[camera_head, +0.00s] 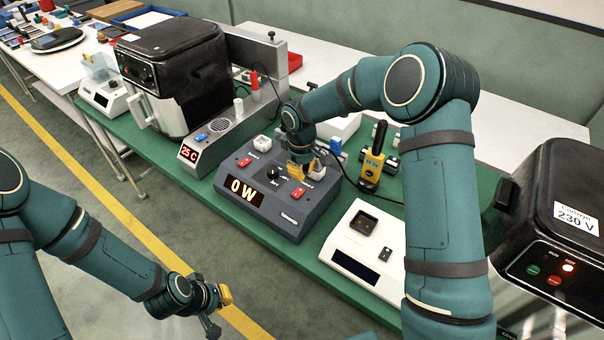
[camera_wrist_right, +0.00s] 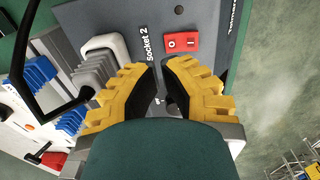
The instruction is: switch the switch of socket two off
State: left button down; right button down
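The dark grey socket box (camera_head: 296,226) stands on the green table; its display (camera_head: 245,190) reads 0 W. In the right wrist view, the red switch (camera_wrist_right: 181,42) beside the "Socket 2" label (camera_wrist_right: 143,43) is marked O and I; its position is unclear. My right gripper (camera_wrist_right: 159,64) has its yellow fingertips nearly together, just short of this switch, with nothing between them. In the head view, my right gripper (camera_head: 300,172) is over the box's right part and partly hides socket two. My left gripper (camera_head: 220,308) hangs over the floor; its opening is unclear.
A black appliance (camera_head: 180,70) and a 25 C unit (camera_head: 215,140) stand left.

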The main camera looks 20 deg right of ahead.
pick_arm(q)
jog(key=shift+r, duration=0.4)
pick_arm(e)
notch_tip(320, 180, up, 10)
jog(key=shift+w+d, duration=0.35)
jog(key=shift+d, duration=0.1)
jog(key=shift+f, duration=0.15)
